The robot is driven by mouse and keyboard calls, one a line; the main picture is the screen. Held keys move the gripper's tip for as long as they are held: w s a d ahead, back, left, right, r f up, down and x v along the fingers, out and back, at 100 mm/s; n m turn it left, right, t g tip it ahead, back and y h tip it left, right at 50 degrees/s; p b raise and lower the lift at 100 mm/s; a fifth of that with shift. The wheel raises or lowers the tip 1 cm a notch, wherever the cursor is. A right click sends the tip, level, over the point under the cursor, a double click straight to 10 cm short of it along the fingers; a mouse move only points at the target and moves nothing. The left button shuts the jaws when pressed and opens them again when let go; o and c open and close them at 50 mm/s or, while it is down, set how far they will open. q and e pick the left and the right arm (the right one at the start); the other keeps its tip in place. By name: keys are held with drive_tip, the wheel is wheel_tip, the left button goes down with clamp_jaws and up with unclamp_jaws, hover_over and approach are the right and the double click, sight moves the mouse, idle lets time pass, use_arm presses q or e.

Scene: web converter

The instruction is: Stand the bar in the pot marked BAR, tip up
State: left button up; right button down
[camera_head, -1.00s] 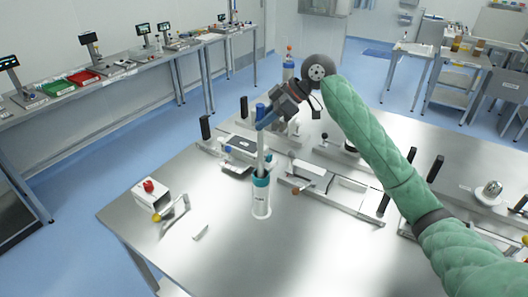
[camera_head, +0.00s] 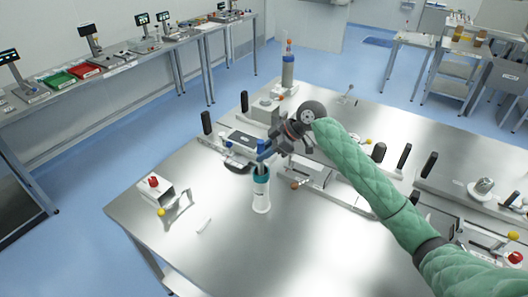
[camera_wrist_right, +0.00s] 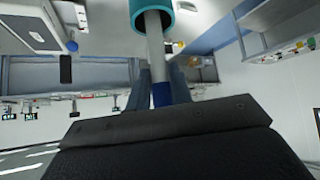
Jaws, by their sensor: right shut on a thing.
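The pot (camera_head: 261,196) is a white upright cylinder with a teal rim, standing on the steel table; its lettering is too small to read. The bar (camera_head: 261,146) is slim, with a blue upper end, and stands roughly upright with its lower part inside the pot mouth. My right gripper (camera_head: 266,153) is shut on the bar near its blue end, just above the rim. In the right wrist view the grey bar (camera_wrist_right: 155,45) runs between the fingers into the teal rim (camera_wrist_right: 151,17). How deep it sits is hidden. My left gripper is not in view.
A control box with a red button (camera_head: 153,183) and a metal bracket (camera_head: 178,207) stand left of the pot. A small white piece (camera_head: 204,225) lies nearby. Machine parts with black handles (camera_head: 207,122) stand behind. The table front right of the pot is clear.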

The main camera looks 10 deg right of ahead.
drive_tip(key=shift+f, duration=0.55)
drive_tip(key=c, duration=1.3)
unclamp_jaws()
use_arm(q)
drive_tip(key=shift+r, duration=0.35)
use_arm(e)
drive_tip(key=shift+o, duration=0.2)
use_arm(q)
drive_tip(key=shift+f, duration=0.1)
use_arm(e)
drive_tip(key=shift+d, duration=0.1)
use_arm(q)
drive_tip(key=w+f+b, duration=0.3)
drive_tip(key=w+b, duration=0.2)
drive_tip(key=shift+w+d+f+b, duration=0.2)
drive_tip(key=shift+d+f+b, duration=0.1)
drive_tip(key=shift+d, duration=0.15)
use_arm(e)
drive_tip(key=v, duration=1.2)
